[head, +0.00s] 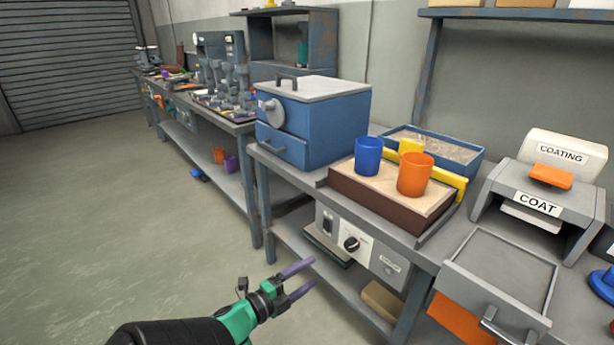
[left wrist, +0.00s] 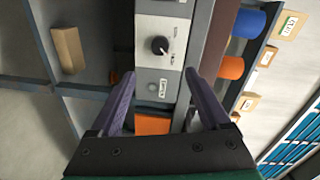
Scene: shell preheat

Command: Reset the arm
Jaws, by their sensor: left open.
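My left gripper (head: 298,278) is open and empty, with purple fingers. It is held in the air in front of the workbench, below the bench top. In the left wrist view its two fingers (left wrist: 163,100) stand well apart in front of a control panel (left wrist: 160,50) with a black knob. That control panel also shows in the head view (head: 362,247) under the bench top. My right gripper is in neither view.
A sand-topped box (head: 345,205) holds a blue cup (head: 368,156) and an orange cup (head: 414,174). A blue oven-like box (head: 340,118) stands left of it. A coating station (head: 520,190) and a grey drawer (head: 495,270) are at right. Open floor (head: 100,220) lies at left.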

